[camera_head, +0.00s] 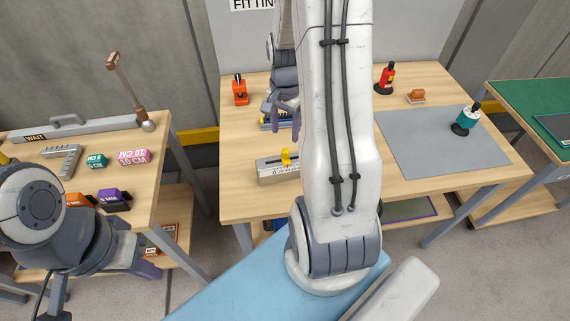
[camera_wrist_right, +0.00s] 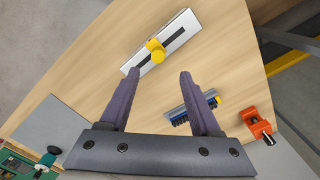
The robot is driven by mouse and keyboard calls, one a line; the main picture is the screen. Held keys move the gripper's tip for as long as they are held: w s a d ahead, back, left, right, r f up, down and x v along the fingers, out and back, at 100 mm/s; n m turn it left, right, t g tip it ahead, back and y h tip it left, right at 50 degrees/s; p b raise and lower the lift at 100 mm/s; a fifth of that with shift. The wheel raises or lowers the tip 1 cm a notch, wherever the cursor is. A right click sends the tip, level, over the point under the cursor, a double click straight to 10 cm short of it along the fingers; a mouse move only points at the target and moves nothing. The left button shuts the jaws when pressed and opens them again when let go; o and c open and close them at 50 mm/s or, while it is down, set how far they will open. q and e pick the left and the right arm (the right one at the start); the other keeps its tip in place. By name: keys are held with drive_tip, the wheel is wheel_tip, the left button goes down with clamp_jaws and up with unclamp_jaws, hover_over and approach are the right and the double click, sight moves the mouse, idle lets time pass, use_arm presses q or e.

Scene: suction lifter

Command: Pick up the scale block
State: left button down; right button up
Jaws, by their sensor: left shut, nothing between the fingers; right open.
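The scale block (camera_head: 278,170) is a pale bar with dark markings on its front and a yellow knob (camera_head: 288,157) on top. It lies near the front edge of the middle table. In the right wrist view the block (camera_wrist_right: 179,36) lies beyond my fingertips, with a dark slot along its top. My right gripper (camera_head: 283,122) is open and empty, above the table and behind the block, apart from it. Its two fingers also show in the wrist view (camera_wrist_right: 159,74). My left gripper (camera_head: 150,270) is shut and empty, low beside the left table.
A blue-and-grey item (camera_head: 270,122) lies under my right gripper, beside an orange clamp-like tool (camera_head: 240,92). The left table holds a pink block (camera_head: 133,157). My right arm hides the table's centre.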

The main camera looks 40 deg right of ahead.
sight(286, 150)
wheel_tip(286, 150, down, 3)
drive_tip(key=shift+f, duration=0.1)
drive_tip(key=f, duration=0.1)
drive_tip(key=f+p, duration=0.1)
drive_tip(key=f, duration=0.1)
drive_tip(key=f+p, duration=0.1)
drive_tip(key=shift+s+a+f, duration=0.15)
drive_tip(key=shift+s+f, duration=0.15)
drive_tip(key=shift+f, duration=0.35)
drive_tip(key=shift+c, duration=0.3)
clamp_jaws()
idle(0.6)
